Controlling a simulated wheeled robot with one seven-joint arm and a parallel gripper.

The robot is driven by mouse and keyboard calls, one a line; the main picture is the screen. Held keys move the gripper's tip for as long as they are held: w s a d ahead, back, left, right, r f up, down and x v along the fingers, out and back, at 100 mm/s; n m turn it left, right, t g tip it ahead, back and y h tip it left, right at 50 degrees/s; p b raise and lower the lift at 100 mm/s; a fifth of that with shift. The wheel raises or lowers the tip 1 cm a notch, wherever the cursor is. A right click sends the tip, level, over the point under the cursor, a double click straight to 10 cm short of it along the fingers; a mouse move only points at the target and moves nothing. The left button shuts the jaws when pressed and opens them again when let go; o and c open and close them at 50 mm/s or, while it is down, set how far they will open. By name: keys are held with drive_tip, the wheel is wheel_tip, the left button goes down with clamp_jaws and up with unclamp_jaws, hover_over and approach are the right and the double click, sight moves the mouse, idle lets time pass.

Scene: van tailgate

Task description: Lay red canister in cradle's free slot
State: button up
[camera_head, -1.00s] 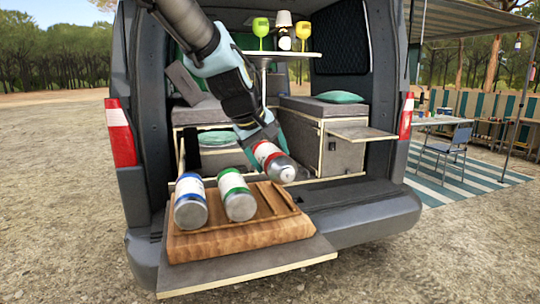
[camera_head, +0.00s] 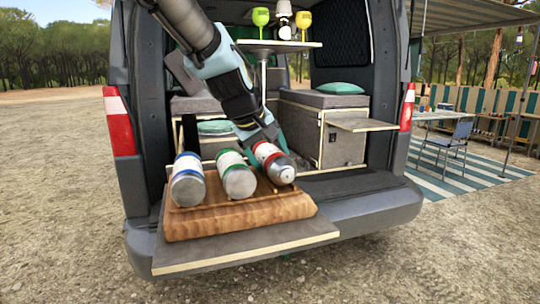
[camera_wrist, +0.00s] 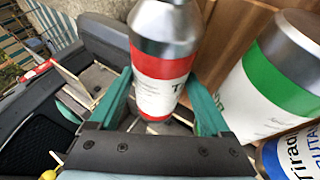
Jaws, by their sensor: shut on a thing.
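The red canister (camera_head: 268,153), silver with a red-and-white label, is held in my gripper (camera_wrist: 163,100); its metal end points toward the head camera. It also shows between the green fingers in the wrist view (camera_wrist: 160,70). The wooden cradle (camera_head: 240,217) lies on the tailgate. A blue-banded canister (camera_head: 187,182) lies in its left slot and a green-banded canister (camera_head: 237,178) in its middle slot. The red canister is over the right slot, roughly parallel to the others. I cannot tell whether it touches the slot, which it largely hides.
The tailgate board (camera_head: 245,245) has bare room in front of the cradle. A fold-out shelf (camera_head: 362,125) juts out at the right inside the van. A small round table (camera_head: 278,45) with two cups and a lamp stands farther in.

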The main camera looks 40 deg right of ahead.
drive_tip(key=o, duration=1.6)
drive_tip(key=shift+c, duration=0.2)
drive_tip(key=v, duration=1)
drive_tip(key=shift+a+r+b, duration=0.2)
drive_tip(key=shift+r+b, duration=0.1)
drive_tip(key=shift+b, duration=0.05)
